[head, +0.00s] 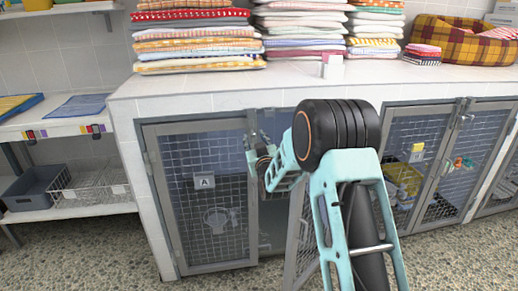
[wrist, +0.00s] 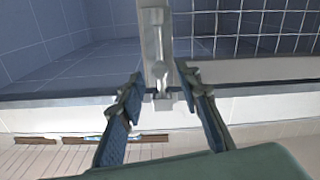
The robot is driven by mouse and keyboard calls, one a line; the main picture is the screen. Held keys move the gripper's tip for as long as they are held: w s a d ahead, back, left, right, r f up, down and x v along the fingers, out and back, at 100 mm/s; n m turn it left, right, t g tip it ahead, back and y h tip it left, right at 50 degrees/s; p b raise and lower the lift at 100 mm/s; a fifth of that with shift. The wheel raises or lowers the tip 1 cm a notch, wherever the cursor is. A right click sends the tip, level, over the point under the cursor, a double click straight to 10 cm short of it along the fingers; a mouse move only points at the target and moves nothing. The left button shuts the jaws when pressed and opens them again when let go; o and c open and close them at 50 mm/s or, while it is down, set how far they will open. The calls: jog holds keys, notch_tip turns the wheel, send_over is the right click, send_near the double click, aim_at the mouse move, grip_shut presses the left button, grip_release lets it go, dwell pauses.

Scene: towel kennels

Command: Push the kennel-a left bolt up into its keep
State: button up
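The kennel with the "A" label (head: 204,181) has a grey-framed mesh left door (head: 190,225), which looks shut. Its metal left bolt (wrist: 161,75) shows in the wrist view as a light grey rod and mount on the door frame, with a small block at its end. My gripper (wrist: 160,88) is open, with one dark blue finger on each side of the bolt. A gap shows between the fingers and the bolt; contact cannot be made out. In the head view my gripper (head: 262,158) is at the upper right edge of this door, and my arm partly hides the bolt area.
The kennel's right door (head: 302,240) stands ajar, partly behind my arm. A white tiled counter (head: 200,84) runs above, with towel stacks (head: 195,45) on top. A kennel with a yellow label (head: 417,147) is at the right. Speckled floor lies in front.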

jog(key=s+d, duration=0.1)
jog(key=s, duration=0.8)
jog(key=shift+s+d, duration=0.25)
jog(key=shift+s, duration=0.1)
jog(key=shift+r, duration=0.1)
